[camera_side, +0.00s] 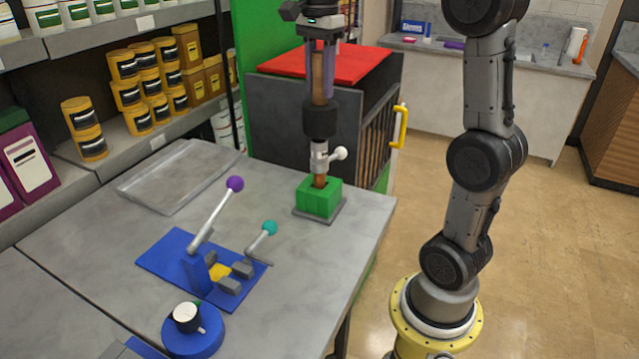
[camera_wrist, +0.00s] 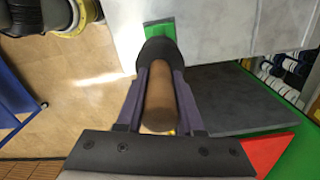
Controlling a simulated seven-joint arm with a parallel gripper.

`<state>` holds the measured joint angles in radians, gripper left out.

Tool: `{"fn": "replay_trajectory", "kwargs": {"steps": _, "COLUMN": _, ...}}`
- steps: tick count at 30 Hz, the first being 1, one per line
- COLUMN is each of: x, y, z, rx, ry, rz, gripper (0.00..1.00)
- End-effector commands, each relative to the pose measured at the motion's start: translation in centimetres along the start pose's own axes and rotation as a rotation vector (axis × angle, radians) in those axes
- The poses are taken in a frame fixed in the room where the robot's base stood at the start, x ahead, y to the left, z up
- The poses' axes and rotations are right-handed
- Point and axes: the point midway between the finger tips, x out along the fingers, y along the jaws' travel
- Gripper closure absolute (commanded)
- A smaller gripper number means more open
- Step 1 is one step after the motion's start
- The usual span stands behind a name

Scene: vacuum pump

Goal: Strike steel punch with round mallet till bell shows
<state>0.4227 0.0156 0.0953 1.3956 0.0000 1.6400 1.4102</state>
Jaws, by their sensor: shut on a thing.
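My gripper (camera_side: 320,88) is shut on the brown wooden handle (camera_side: 318,72) of the round mallet and holds it upright, head down. The mallet's black head (camera_side: 320,120) is directly above a steel piece with a white knob, which I take as the steel punch (camera_side: 320,158). In the side view they look in line and very close; I cannot tell if they touch. The punch's brown lower end stands in a green block (camera_side: 318,200). In the wrist view the handle (camera_wrist: 160,98) lies between my fingers, and the head (camera_wrist: 158,52) partly hides the green block (camera_wrist: 160,28). I cannot identify a bell.
A blue lever fixture (camera_side: 190,262) with purple and teal knobs and a round blue base (camera_side: 193,332) stand front left. A metal tray (camera_side: 180,175) lies behind. A dark cabinet with a red top (camera_side: 335,64) stands close behind the block. Shelves with tins are left.

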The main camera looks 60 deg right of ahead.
Motion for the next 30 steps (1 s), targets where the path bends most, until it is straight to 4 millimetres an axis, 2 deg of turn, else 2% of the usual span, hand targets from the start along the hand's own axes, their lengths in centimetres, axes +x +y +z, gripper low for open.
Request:
{"fn": "replay_trajectory", "kwargs": {"steps": 10, "x": -0.5, "y": 0.0, "z": 0.0, "rx": 0.000, "ry": 0.002, "rz": -0.009, "gripper": 1.00}}
{"fn": "replay_trajectory", "kwargs": {"steps": 24, "x": -4.5, "y": 0.0, "z": 0.0, "rx": 0.000, "ry": 0.002, "rz": -0.010, "gripper": 1.00}}
{"fn": "replay_trajectory", "kwargs": {"steps": 30, "x": -5.3, "y": 0.0, "z": 0.0, "rx": 0.000, "ry": 0.002, "rz": -0.008, "gripper": 1.00}}
